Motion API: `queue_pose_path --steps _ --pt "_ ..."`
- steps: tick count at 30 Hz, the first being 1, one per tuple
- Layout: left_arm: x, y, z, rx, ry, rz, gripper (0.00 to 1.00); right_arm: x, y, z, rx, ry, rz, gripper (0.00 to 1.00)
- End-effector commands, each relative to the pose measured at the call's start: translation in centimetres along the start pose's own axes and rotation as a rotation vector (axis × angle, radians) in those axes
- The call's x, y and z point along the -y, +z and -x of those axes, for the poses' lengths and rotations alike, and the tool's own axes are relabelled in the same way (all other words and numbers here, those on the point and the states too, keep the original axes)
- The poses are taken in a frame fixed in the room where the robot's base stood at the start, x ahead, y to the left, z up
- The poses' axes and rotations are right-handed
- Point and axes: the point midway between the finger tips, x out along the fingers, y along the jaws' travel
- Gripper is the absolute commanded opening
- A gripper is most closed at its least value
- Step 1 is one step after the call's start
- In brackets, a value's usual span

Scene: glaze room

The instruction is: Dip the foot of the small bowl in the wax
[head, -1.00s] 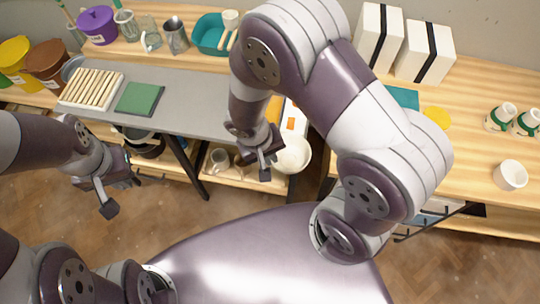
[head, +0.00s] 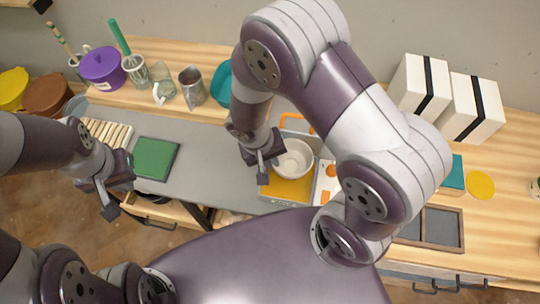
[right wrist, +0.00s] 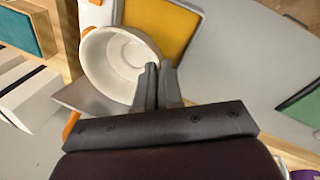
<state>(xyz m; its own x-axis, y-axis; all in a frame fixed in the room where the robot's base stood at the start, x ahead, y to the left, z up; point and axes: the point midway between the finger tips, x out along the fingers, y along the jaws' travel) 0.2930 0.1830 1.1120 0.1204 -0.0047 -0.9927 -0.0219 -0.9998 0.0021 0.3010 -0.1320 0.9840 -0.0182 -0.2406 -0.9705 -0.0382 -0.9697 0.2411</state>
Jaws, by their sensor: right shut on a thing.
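A small white bowl (head: 294,158) is held at its rim by my right gripper (head: 264,167), with the opening facing up. In the right wrist view the fingers (right wrist: 157,82) are closed on the wall of the bowl (right wrist: 108,62). The shallow pan of yellow-orange wax (head: 289,190) lies on the grey tabletop. The bowl overlaps the pan's far part in the head view; its foot is hidden and its height over the wax is unclear. The wax also shows in the right wrist view (right wrist: 160,24). My left gripper (head: 118,196) appears open and empty, left of the pan.
A white box with orange knobs (head: 327,180) is beside the pan. A green slab (head: 155,158) lies left on the grey top (head: 205,160). A purple pot (head: 102,68), jars and a metal pitcher (head: 192,86) stand behind. White boxes (head: 472,108) stand right.

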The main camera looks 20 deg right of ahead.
Motion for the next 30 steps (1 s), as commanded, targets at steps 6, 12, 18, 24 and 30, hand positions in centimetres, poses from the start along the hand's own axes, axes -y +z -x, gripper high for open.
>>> queue_pose_path --steps 6,12,18,24,30 --pt "0.0 0.2 -1.6 0.0 0.0 0.0 0.0 0.5 0.0 -1.9 0.0 0.0 0.001 0.0" --pt "0.0 0.4 -3.8 0.0 0.0 0.0 0.0 1.1 0.0 -4.6 0.002 0.0 0.001 0.0" --pt "0.0 0.8 -6.5 0.0 0.0 0.0 0.0 1.8 -0.1 -7.1 0.0 0.0 0.0 0.0" --pt "0.0 0.9 -7.4 0.0 0.0 0.0 0.0 2.0 -0.1 -7.9 -0.001 0.0 0.0 0.0" --pt "0.0 0.8 -7.2 0.0 0.0 0.0 0.0 1.9 -0.1 -7.8 0.0 0.0 0.0 0.0"
